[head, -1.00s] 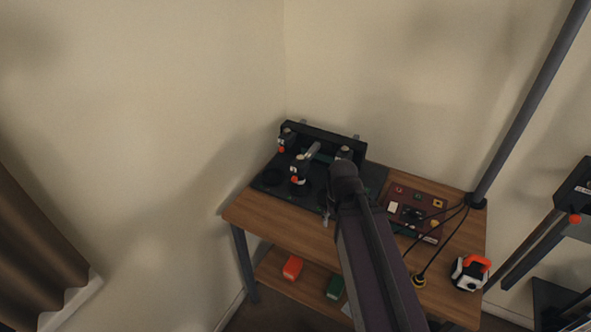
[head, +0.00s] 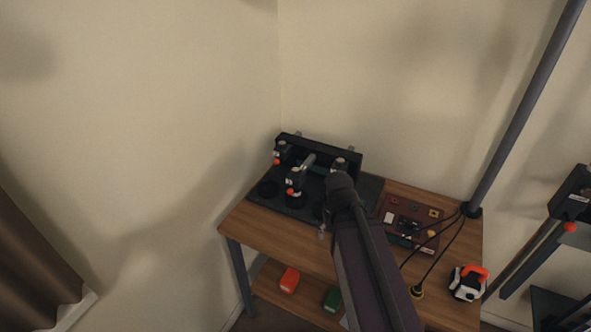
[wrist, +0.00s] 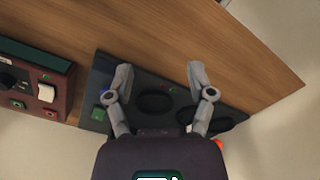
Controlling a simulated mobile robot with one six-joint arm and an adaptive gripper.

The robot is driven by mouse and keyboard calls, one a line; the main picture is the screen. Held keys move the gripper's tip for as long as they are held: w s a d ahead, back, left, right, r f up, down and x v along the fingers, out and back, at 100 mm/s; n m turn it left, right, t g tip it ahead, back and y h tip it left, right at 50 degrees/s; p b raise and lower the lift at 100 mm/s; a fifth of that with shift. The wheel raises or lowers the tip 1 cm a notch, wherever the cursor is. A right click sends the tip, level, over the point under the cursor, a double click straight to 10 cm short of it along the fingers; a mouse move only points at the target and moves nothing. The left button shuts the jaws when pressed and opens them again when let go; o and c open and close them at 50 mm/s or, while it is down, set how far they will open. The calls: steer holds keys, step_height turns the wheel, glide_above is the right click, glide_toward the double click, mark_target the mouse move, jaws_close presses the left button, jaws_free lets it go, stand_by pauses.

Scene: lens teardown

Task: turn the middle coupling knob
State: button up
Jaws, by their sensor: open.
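The middle coupling knob (wrist: 155,103) is a dark round disc on a dark board (wrist: 95,112). In the wrist view it shows between and beyond my two fingers, and no contact is visible. My gripper (wrist: 160,76) is open and empty, with its grey fingers spread wide. Another dark knob (wrist: 197,119) lies to the right, partly behind the right finger. In the head view, the board (head: 372,190) sits at the back left of the table. My arm covers part of it, and I cannot make out the fingertips clearly there.
A maroon panel (head: 385,216) with small parts lies right of the board. Dark cables cross the table near it. A white and orange device (head: 468,282) stands at the table's right end. A black rail (head: 318,143) stands behind the board. Bare wood (head: 265,225) lies along the front.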

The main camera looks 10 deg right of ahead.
steer(key=w+a+r+n+p, duration=0.3)
steer(key=w+r+n+p, duration=0.4)
steer(key=w, duration=0.5)
step_height(320, 180, up, 10)
steer(key=r+n+p, duration=0.1)
steer(key=n+p, duration=0.6)
steer(key=p, duration=0.4)
glide_above(296, 169)
steer(key=shift+s+f, duration=0.1)
steer(key=shift+f, duration=0.2)
steer(key=shift+f+b, duration=0.1)
steer(key=shift+b, duration=0.3)
step_height(296, 169, down, 14)
steer(key=b, duration=1.3)
steer(key=shift+r, duration=0.2)
steer(key=shift+b, duration=0.3)
jaws_close()
